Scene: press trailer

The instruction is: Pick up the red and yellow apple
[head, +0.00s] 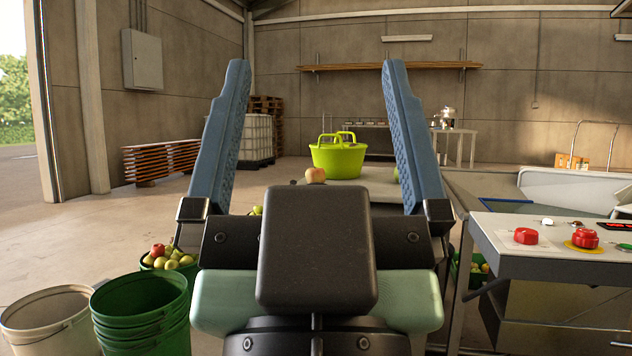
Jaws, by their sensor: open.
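A red and yellow apple (315,175) sits on the light grey table top (372,182), in front of a lime green basket. My gripper (314,75) has two blue fingers spread wide apart, with nothing between them up close. The apple shows between the fingers, farther off and low, just above the dark body of my gripper. That body hides the near part of the table. Another fruit, green (396,174), is partly hidden behind the right finger.
The lime green basket (338,158) stands behind the apple. A control panel with red buttons (586,238) is at the right. Stacked green buckets (142,305), a pale bucket (48,318) and a container of apples (170,260) stand at the left.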

